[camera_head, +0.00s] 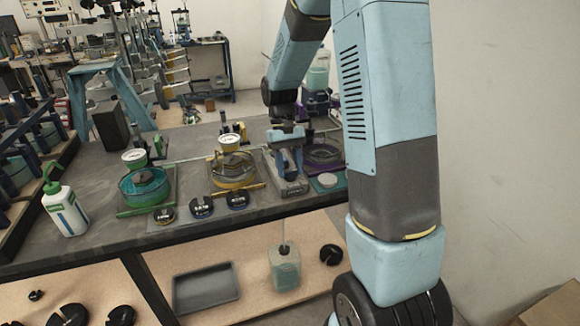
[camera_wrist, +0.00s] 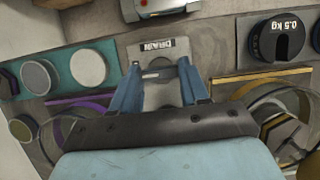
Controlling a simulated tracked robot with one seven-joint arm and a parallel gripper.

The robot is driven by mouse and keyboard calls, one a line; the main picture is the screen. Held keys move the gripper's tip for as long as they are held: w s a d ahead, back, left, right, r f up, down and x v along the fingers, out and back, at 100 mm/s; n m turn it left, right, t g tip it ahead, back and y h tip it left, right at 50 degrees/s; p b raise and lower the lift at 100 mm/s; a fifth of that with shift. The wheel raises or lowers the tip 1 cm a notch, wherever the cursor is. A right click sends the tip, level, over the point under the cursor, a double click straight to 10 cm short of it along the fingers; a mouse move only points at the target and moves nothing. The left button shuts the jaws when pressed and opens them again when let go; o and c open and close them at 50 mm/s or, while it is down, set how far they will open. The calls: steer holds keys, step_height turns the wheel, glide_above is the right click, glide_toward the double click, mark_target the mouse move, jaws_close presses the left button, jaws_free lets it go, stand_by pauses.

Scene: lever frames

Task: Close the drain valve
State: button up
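The drain valve fitting is a grey block (camera_head: 291,186) on the bench in the head view, below my gripper (camera_head: 286,140). In the wrist view a plate (camera_wrist: 158,49) marked "DRAIN" lies just beyond the fingertips of my gripper (camera_wrist: 158,68). The two blue fingers stand apart, with a gap between them. A grey part with a pale end (camera_wrist: 151,76) shows in that gap; I cannot tell whether either finger touches it. The rest of the valve and its handle position are hidden by my gripper.
A yellow-based glass dish (camera_head: 232,170) and a purple-based one (camera_head: 323,152) flank the fitting. Black weights stand along the bench's front, one marked 0.5 kg (camera_wrist: 277,38). A clear bottle (camera_head: 285,268) and a grey tray (camera_head: 206,288) are on the lower shelf.

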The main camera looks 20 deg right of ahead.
steer(key=o, duration=0.5)
steer(key=shift+c, duration=0.2)
steer(key=v, duration=1.3)
steer(key=shift+w+r, duration=0.15)
steer(key=shift+r, duration=0.15)
steer(key=s+r+t, duration=0.3)
steer(key=s+t, duration=0.2)
steer(key=s, duration=0.8)
steer(key=s+r+t, duration=0.4)
steer(key=s+t, duration=0.1)
steer(key=s, duration=0.8)
steer(key=shift+r, duration=0.2)
